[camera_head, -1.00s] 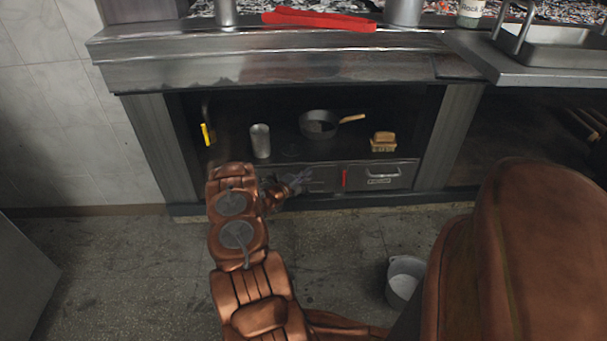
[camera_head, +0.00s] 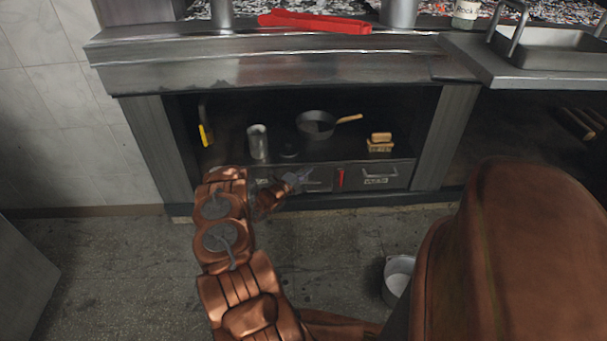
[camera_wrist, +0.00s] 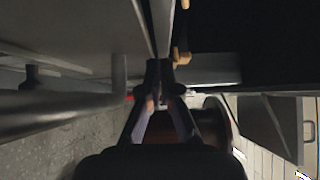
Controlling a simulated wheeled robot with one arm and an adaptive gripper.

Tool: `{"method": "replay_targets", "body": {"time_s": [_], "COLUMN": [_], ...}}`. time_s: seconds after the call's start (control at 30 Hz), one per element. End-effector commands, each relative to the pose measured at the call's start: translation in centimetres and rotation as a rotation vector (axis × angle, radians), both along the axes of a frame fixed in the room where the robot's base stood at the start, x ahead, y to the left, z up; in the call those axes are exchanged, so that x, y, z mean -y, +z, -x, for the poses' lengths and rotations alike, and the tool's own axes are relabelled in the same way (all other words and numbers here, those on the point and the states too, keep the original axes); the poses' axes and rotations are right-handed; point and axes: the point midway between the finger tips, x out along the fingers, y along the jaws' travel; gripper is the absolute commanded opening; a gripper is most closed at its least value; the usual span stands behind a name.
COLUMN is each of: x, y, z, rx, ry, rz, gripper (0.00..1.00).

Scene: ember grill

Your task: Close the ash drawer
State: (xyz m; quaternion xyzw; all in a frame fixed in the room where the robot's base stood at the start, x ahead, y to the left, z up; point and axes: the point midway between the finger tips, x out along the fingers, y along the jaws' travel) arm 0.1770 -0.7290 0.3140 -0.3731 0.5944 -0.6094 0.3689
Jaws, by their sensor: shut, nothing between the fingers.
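Grey metal drawers sit in a row along the bottom of the grill cabinet in the head view. The right drawer (camera_head: 397,178) has a bar handle and a small label too small to read; its front looks flush. The middle drawer (camera_head: 322,186) is partly hidden by my gripper (camera_head: 303,177), and the left part of the row is mostly hidden by my arm. I cannot tell which is the ash drawer or how far it stands out. My gripper is shut and empty, close in front of the row. In the wrist view its fingertips (camera_wrist: 160,72) are together beside grey metal panels.
A red marker (camera_head: 340,179) is between the middle and right drawers. On the shelf above stand a metal cup (camera_head: 258,142), a pan (camera_head: 316,124) and a wooden-backed block (camera_head: 380,143). A bucket (camera_head: 398,276) stands on the floor at right.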

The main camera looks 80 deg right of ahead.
Motion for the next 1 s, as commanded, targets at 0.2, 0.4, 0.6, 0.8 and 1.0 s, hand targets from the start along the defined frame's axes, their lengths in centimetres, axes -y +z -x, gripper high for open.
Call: {"method": "replay_targets", "body": {"time_s": [0.2, 0.4, 0.6, 0.8, 1.0], "x": [-3.7, -7.0, -9.8, -11.9, -12.9], "y": [-0.6, -1.0, -1.1, -1.2, -1.3], "z": [-0.3, -2.0, -3.3, -4.2, -4.5], "rx": [-0.006, -0.008, -0.009, -0.01, -0.01], "ry": [0.012, 0.017, 0.017, 0.015, 0.013], "rz": [-0.024, -0.031, -0.032, -0.033, -0.033], "gripper": [0.0, 0.0, 0.0, 0.0, 0.0]}}
